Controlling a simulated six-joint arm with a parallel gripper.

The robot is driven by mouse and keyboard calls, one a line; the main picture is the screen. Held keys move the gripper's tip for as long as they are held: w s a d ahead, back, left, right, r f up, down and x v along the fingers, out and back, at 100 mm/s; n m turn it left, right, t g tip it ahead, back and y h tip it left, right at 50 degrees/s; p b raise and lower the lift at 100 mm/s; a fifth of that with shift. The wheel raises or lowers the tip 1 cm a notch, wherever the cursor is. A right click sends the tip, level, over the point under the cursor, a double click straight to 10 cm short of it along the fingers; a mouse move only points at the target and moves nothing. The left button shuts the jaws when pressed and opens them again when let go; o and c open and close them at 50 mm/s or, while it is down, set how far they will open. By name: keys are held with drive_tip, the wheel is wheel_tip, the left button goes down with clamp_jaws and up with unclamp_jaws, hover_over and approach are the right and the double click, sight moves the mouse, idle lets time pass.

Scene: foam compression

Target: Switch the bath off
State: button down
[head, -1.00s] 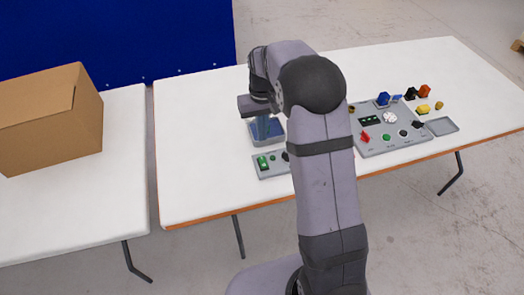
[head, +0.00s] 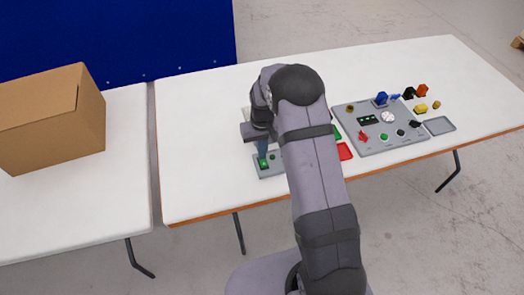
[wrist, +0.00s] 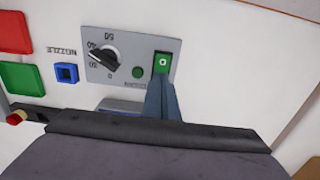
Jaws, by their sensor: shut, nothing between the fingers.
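The bath's grey control panel (head: 267,172) lies near the front of the middle table. In the wrist view the panel (wrist: 96,72) carries a green rocker switch (wrist: 162,62) with a white mark, a round green lamp (wrist: 138,72) and a black dial knob (wrist: 103,58). The switch also shows in the head view (head: 263,164). My gripper (wrist: 160,86) is shut and empty, pointing down, with its fingertips at the near edge of the switch. I cannot tell whether they touch it. The bath basin is mostly hidden behind my arm and gripper.
A red pad (wrist: 14,32), a green pad (wrist: 22,78) and a blue nozzle holder (wrist: 66,73) lie beside the panel. A larger grey board (head: 395,140) with knobs and buttons is to the right. A cardboard box (head: 50,118) stands on the left table.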

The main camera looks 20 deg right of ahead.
drive_tip(key=shift+f+b, duration=0.35)
drive_tip(key=shift+f, duration=0.05)
drive_tip(key=shift+r, duration=0.2)
drive_tip(key=shift+s, duration=0.2)
drive_tip(key=shift+s+r+p, duration=0.1)
drive_tip(key=shift+s+p, duration=0.45)
drive_tip(key=shift+s, duration=0.1)
drive_tip(key=shift+w+r, duration=0.1)
